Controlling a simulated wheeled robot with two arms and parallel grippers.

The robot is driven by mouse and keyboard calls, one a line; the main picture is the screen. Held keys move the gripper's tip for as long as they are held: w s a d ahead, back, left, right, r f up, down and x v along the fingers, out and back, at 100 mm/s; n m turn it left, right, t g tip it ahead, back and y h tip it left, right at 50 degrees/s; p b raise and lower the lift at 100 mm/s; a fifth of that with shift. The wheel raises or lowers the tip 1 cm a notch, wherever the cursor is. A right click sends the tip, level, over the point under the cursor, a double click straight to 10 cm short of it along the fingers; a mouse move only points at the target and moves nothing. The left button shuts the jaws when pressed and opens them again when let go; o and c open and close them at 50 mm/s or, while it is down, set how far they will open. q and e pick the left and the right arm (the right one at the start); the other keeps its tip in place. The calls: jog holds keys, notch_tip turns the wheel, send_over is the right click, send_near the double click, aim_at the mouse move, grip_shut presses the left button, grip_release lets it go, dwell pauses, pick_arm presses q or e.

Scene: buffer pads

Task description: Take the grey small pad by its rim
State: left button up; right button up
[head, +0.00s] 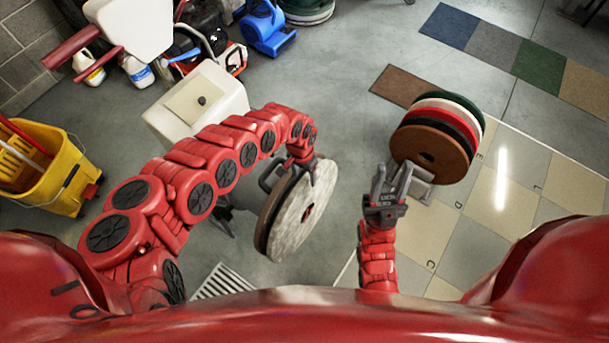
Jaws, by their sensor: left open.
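A pale mottled grey round pad (303,211) stands on edge in the middle of the head view, with a dark red spot at its centre. A darker brown disc (268,215) sits close behind it on the left. My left gripper (303,163) is open at the top rim of the grey pad; its fingers are small here, and I cannot tell whether they touch it or straddle the rim. My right gripper (391,178) is open and empty, fingers pointing away from me, between the grey pad and a stack of pads.
The stack of brown, black, red, white and green pads (430,150) stands at the right. Coloured floor tiles (540,65) lie beyond it. A white machine (195,105) stands behind my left arm, and a yellow mop bucket (50,180) is at the left. A floor drain (222,283) is nearby.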

pick_arm(q)
jog(key=shift+f, duration=0.15)
grip_shut()
dwell(0.4)
jog(key=s+d+r+p, duration=0.1)
jog(key=s+d+p, duration=0.1)
jog(key=s+d, duration=0.2)
jog(key=shift+s+d, duration=0.25)
jog(key=shift+d, duration=0.75)
dwell(0.4)
